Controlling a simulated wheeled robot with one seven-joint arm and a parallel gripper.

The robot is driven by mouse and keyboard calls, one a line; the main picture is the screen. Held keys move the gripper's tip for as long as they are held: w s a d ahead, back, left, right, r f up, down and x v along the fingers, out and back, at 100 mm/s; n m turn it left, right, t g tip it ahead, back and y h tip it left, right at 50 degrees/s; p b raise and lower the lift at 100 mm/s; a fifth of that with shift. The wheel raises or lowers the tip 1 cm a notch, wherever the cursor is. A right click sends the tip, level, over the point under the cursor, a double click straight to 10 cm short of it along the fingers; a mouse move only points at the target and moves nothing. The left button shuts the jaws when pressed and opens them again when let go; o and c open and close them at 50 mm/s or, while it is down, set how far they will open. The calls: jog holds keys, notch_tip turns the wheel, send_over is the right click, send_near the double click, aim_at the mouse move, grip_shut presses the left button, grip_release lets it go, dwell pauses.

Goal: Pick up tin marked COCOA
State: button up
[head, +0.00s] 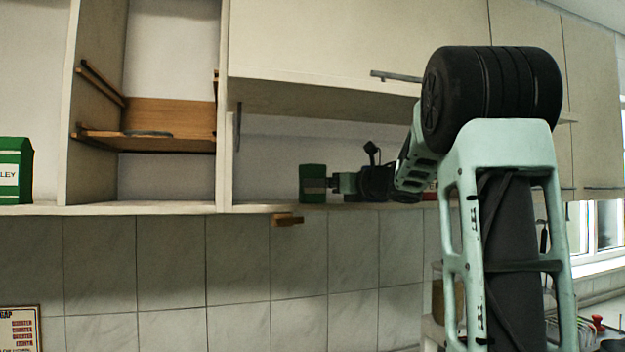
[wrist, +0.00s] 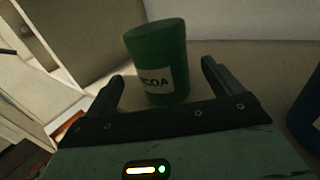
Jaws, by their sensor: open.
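The green COCOA tin (head: 313,171) stands upright on the cupboard's lower shelf, left of my gripper (head: 334,183) in the head view. In the wrist view the tin (wrist: 158,50) shows a pale label whose visible letters read "COA". My gripper (wrist: 160,82) is open, with one finger on each side of the tin's lower part. A gap shows between the tin and each finger.
A green container marked "LEY" (head: 14,172) stands at the far left of the shelf. A dark blue object (wrist: 308,112) stands at the wrist view's right edge. A red item (head: 430,190) is partly hidden behind my arm. A cupboard panel (head: 370,40) hangs above.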

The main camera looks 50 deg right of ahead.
jog(key=w+p, duration=0.3)
jog(key=w, duration=0.1)
jog(key=shift+w+f+p, duration=0.1)
jog(key=shift+w+p, duration=0.2)
jog(key=shift+w, duration=0.2)
jog(key=c, duration=1.2)
